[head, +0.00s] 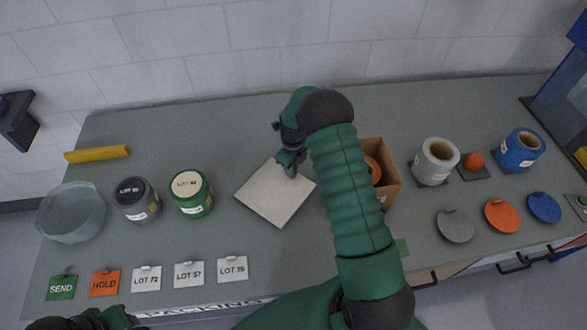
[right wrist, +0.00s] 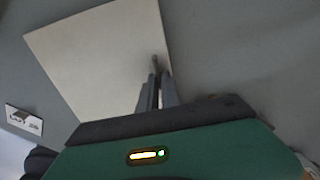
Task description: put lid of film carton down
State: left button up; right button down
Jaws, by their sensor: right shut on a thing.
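The lid of the film carton is a pale square panel (head: 272,196) at the middle of the table, left of the open brown carton (head: 390,185). My right gripper (head: 290,168) is shut on a small tab at the lid's far right part. In the right wrist view the lid (right wrist: 95,55) spreads ahead of the gripper (right wrist: 155,80), whose fingers are together on the tab. I cannot tell whether the lid lies on the table or just above it. My forearm hides part of the carton, which holds an orange roll (head: 373,170). My left gripper (head: 90,322) is cut off at the bottom left.
LOT cards (head: 232,269) line the front edge. The back middle is clear.

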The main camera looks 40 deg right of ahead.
jog(key=shift+d, duration=0.15)
jog(key=c, duration=1.6)
grip_release()
jog(key=shift+o, duration=0.2)
notch_tip(320, 180, up, 12)
jog(key=b, duration=0.2)
jog(key=r+n, duration=0.2)
jog(key=n, duration=0.6)
send_over(283, 188)
jog(key=s+a+n+t, duration=0.2)
jog(key=s+a+n, duration=1.2)
jog(key=n, duration=1.1)
jog(key=shift+s+a+r+t, duration=0.3)
jog(key=shift+s+a+r, duration=0.05)
jog(key=shift+a+r, duration=0.1)
